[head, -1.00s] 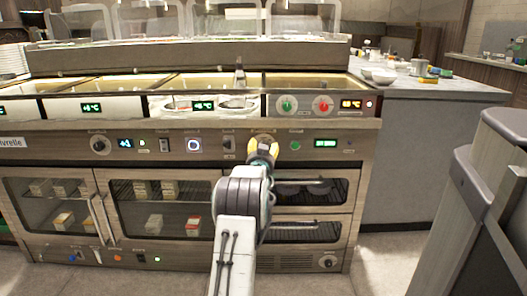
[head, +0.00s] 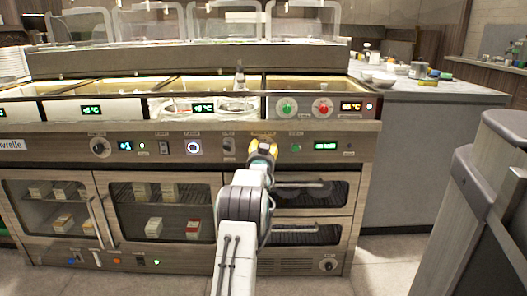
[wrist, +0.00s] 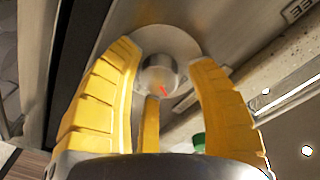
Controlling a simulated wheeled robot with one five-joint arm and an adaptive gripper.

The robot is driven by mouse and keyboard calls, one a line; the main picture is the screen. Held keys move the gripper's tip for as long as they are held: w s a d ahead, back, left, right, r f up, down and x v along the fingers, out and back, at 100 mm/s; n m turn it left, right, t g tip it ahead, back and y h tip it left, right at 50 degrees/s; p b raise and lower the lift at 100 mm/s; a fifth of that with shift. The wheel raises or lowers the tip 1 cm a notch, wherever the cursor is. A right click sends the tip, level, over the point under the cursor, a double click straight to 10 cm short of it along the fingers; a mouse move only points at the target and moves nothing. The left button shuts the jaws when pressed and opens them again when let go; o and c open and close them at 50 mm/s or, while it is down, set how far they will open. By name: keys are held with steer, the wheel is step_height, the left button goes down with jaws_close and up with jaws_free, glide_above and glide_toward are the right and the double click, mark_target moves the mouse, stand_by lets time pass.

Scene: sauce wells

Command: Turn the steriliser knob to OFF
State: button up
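My gripper (head: 262,150) is at the front control panel of the steel counter (head: 210,140), left of a green button and a green display. In the wrist view its yellow fingers (wrist: 165,90) are spread on either side of a round metal knob (wrist: 159,74) with a red pointer mark. The knob sits on a round metal plate (wrist: 182,42). The fingers look apart from the knob, with a gap on the left and right; a third finger shows below it. In the head view my gripper hides the knob. Its label is too small to read.
Close by on the panel are a dark switch (head: 228,146) to the left and a green button (head: 296,147) to the right. Green and red knobs (head: 305,106) are above. Oven doors with handles (head: 310,228) lie below. A grey worktop (head: 430,88) stands at right.

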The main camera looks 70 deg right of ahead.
steer(key=shift+r, duration=0.1)
steer(key=c, duration=0.9)
steer(key=shift+c, duration=0.2)
steer(key=shift+n, duration=0.4)
steer(key=shift+r+n, duration=0.15)
steer(key=shift+n, duration=2.35)
steer(key=shift+w+h, duration=0.1)
steer(key=shift+h, duration=0.2)
steer(key=o, duration=1.2)
steer(key=shift+f, duration=0.2)
steer(key=shift+a, duration=0.15)
